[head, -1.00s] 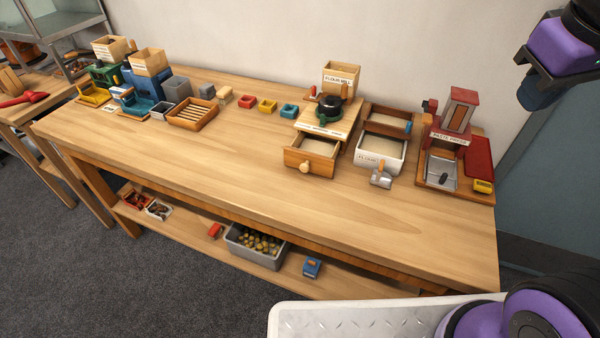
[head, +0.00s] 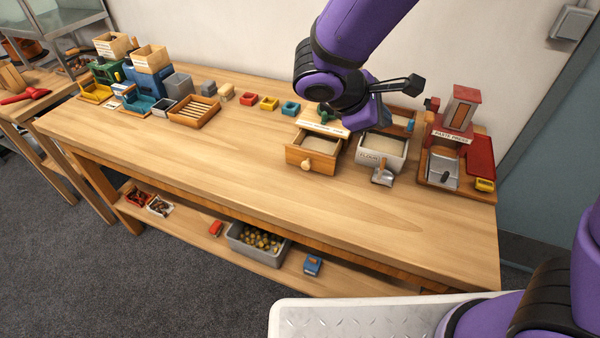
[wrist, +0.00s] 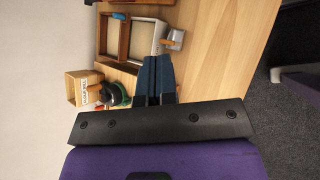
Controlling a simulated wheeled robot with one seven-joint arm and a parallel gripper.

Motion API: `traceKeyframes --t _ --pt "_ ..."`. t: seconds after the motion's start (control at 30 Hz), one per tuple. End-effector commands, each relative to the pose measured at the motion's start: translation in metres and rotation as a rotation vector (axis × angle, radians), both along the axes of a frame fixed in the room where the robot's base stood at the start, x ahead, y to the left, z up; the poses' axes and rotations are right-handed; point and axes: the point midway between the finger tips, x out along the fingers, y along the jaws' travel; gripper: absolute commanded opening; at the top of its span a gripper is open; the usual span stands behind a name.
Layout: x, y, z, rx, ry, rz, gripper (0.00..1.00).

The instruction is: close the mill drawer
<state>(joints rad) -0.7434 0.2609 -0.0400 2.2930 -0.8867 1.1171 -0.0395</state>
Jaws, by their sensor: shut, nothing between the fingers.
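The flour mill (head: 324,127) stands at the back of the bench, its upper part hidden by my arm in the head view. Its wooden drawer (head: 311,161) is pulled out towards the front, with a round knob (head: 307,166) and pale contents. My gripper shows in the wrist view (wrist: 156,62), its dark blue fingers together and empty. The mill's hopper box (wrist: 84,87) shows at left in the wrist view; I cannot make out the drawer there.
A white flour bin (head: 372,160) with a metal scoop (head: 383,177) stands just right of the drawer. The red pasta press (head: 460,112) is farther right. Small coloured trays (head: 269,103) sit left of the mill. The bench top (head: 240,180) before the drawer is clear.

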Motion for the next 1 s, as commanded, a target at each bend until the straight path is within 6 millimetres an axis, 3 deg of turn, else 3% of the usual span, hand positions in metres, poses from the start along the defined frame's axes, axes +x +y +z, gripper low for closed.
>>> traceKeyframes --t 0.3,0.6,0.8,1.0 --pt "0.008 0.085 -0.076 -0.294 0.06 0.38 0.0" --pt "-0.012 0.162 -0.158 -0.554 0.075 0.748 0.0" --pt "-0.031 0.196 -0.202 -0.677 0.07 0.931 0.0" --pt "-0.038 0.208 -0.219 -0.722 0.065 1.001 0.0"
